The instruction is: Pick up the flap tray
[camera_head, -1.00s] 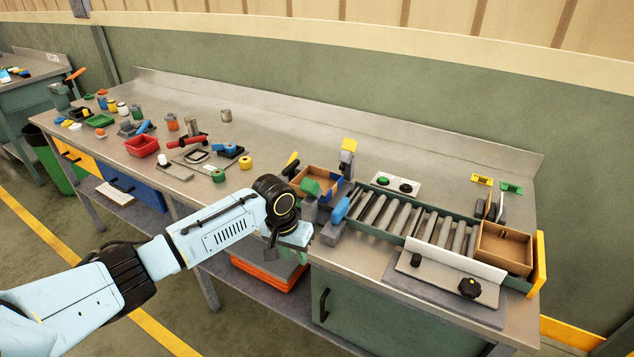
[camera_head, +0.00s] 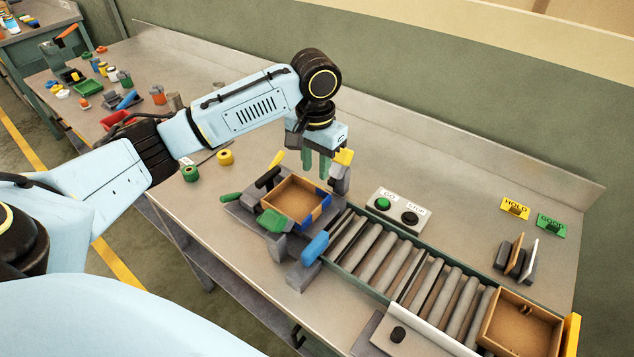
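Two shallow brown trays are in view, and I cannot tell for sure which is the flap tray. One brown tray (camera_head: 291,203), with blue and yellow patches on its right side, sits among coloured-handled clamps at the left end of the roller track. The other brown tray (camera_head: 522,326) is at the right end of the rollers and has a small notched piece on its far wall. My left gripper (camera_head: 316,172) points down above and behind the first tray. Its green fingers are apart, with nothing seen between them. My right gripper is not in view.
Clamps with a green handle (camera_head: 275,221), a blue handle (camera_head: 314,246) and a yellow-topped block (camera_head: 343,158) crowd the left tray. A button box (camera_head: 397,207) stands behind the rollers (camera_head: 400,262). HOLD (camera_head: 515,208) and GOOD (camera_head: 551,224) signs stand at right.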

